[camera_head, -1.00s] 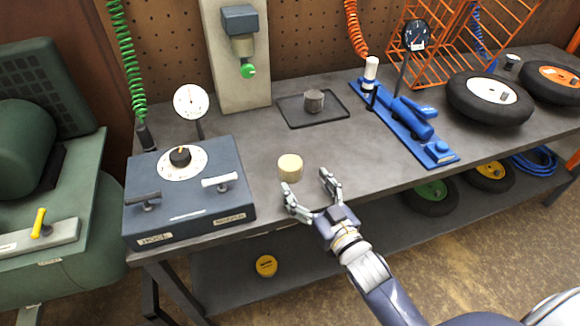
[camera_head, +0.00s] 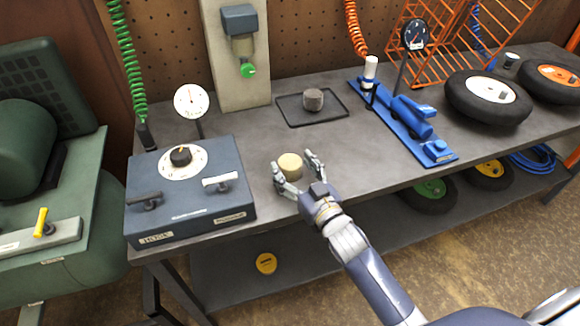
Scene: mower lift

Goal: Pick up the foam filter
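A cream, short cylinder that looks like the foam filter (camera_head: 290,165) stands upright on the grey bench (camera_head: 362,168) near its front edge. My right gripper (camera_head: 295,169) is open, its two fingers spread on the left and right sides of the cream cylinder. I cannot tell whether the fingers touch it. A darker grey-brown cylinder (camera_head: 313,99) sits on a black tray (camera_head: 332,112) farther back. My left gripper is not in view.
A dark blue control box (camera_head: 190,188) stands close on the left, with a white gauge (camera_head: 191,101) behind it. A blue pump (camera_head: 412,122) lies to the right, beside black wheels (camera_head: 488,97). The bench between the tray and the cream cylinder is clear.

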